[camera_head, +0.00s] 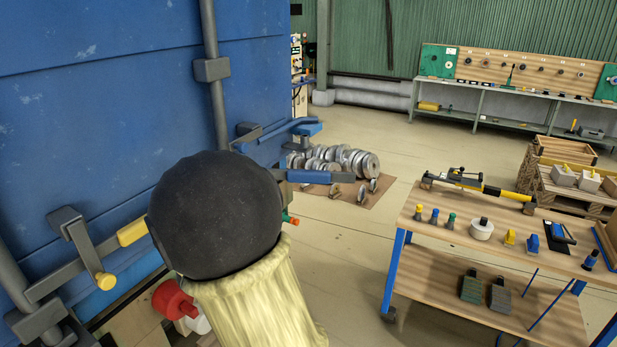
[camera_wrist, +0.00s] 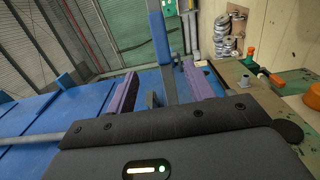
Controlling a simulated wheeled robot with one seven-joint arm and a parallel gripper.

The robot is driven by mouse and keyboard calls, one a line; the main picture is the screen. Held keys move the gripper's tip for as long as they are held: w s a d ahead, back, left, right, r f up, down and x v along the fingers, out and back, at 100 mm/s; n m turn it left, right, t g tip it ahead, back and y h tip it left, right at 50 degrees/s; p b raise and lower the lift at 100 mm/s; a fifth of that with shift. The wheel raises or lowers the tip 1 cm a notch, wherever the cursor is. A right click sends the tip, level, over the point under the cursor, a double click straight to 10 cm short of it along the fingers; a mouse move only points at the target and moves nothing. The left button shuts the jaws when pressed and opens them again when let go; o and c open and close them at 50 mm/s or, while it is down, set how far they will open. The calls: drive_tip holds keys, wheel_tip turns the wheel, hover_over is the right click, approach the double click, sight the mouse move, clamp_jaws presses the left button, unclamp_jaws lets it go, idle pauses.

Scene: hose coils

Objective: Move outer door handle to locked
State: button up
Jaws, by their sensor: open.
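The blue door (camera_head: 100,90) fills the left of the head view, with a grey vertical lock rod (camera_head: 214,95) on it. A bar with a blue grip (camera_head: 322,176), apparently the outer door handle, sticks out to the right from behind my dark round arm joint, which hides its near end. In the wrist view, a blue and grey bar (camera_wrist: 158,38) stands upright between and beyond the purple fingers of my gripper (camera_wrist: 160,72). The gripper is open; whether a finger touches the bar I cannot tell. In the head view my gripper is hidden.
Another handle with a yellow grip (camera_head: 132,232) is on the door at left. A red round part (camera_head: 172,299) lies below my arm. Metal discs (camera_head: 335,160) lie on a mat on the floor. A wooden workbench (camera_head: 425,240) with tools stands at right. Floor between is clear.

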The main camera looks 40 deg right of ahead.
sight(306, 179)
drive_tip(key=p+x, duration=0.4)
drive_tip(key=x, duration=1.2)
drive_tip(key=shift+w+d, duration=0.1)
drive_tip(key=shift+d, duration=0.05)
drive_tip(key=shift+w+d+p, duration=0.25)
drive_tip(key=shift+d+p, duration=0.05)
drive_tip(key=shift+d, duration=0.25)
clamp_jaws()
